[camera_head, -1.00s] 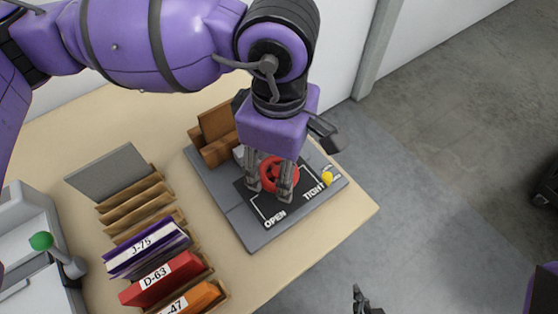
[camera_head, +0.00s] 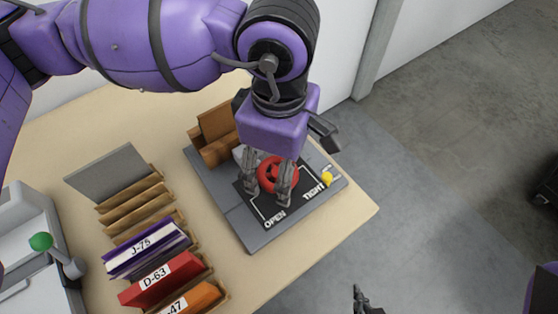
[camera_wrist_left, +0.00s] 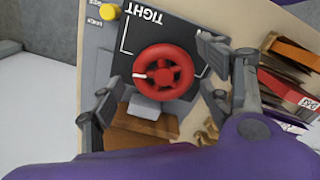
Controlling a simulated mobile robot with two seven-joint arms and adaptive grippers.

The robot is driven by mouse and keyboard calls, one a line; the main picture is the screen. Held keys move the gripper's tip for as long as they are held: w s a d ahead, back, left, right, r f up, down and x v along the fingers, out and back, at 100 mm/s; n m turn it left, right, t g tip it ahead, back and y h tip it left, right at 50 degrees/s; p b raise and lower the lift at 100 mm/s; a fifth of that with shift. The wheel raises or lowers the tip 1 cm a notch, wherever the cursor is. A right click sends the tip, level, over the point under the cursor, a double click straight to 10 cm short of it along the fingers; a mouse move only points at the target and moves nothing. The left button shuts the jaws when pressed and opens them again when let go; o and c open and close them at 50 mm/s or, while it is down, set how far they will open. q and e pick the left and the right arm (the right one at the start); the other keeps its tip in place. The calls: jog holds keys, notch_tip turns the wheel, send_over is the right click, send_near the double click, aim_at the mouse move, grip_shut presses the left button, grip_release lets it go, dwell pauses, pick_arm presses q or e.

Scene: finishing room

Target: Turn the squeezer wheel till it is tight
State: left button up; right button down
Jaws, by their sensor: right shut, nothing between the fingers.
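The red squeezer wheel (camera_head: 277,168) sits on a black panel (camera_head: 260,207) marked OPEN and TIGHT. In the left wrist view the wheel (camera_wrist_left: 180,58) shows a white mark on its left side. My left gripper (camera_head: 268,193) is over the panel with its fingers apart, partly covering the wheel in the head view. In the left wrist view the left gripper's fingers (camera_wrist_left: 157,76) stand on either side of the wheel, with gaps to its rim. My right gripper (camera_head: 360,298) is shut and empty, low in the head view, away from the table.
A yellow button (camera_head: 327,178) sits beside TIGHT; it is labelled LOCK in the left wrist view. Brown wooden blocks (camera_head: 216,122) stand behind the wheel. Labelled folders (camera_head: 160,278) stand in a rack at left.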

pick_arm(q)
notch_tip(320, 180, up, 12)
dwell(0.7)
jog(key=shift+s+f, duration=0.1)
